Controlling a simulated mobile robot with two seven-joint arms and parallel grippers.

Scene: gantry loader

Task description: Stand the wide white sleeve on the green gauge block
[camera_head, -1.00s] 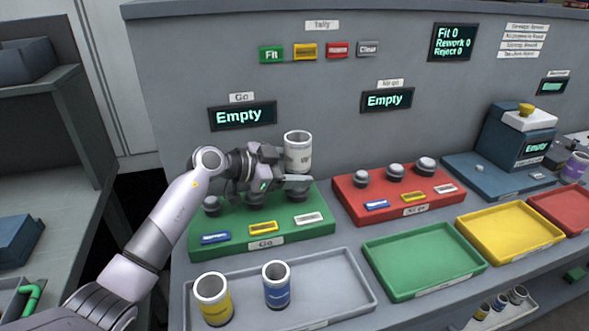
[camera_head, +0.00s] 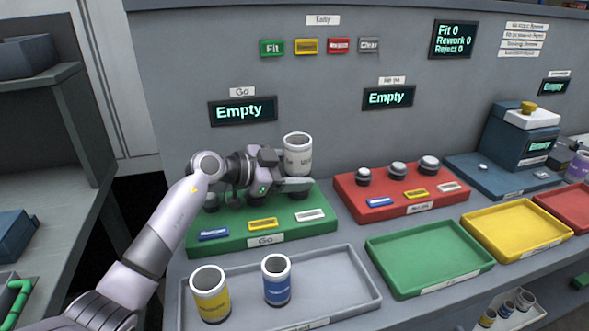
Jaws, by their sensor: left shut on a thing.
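The wide white sleeve (camera_head: 297,158) is upright above the right end of the green gauge block (camera_head: 262,240). My left gripper (camera_head: 292,184) comes in from the left and is shut on the sleeve low down. The fingers hide the sleeve's bottom edge and most of the right-hand plug, so I cannot tell whether the sleeve touches it. The left plug (camera_head: 211,203) partly shows. Blue, yellow and white labels lie along the block's front. My right gripper is not in view.
A grey tray (camera_head: 345,308) in front holds a yellow-banded sleeve (camera_head: 211,295) and a blue-banded sleeve (camera_head: 277,281). A red gauge block (camera_head: 400,193) with three plugs stands to the right. Empty green (camera_head: 430,258) and yellow (camera_head: 515,232) trays lie at the front right.

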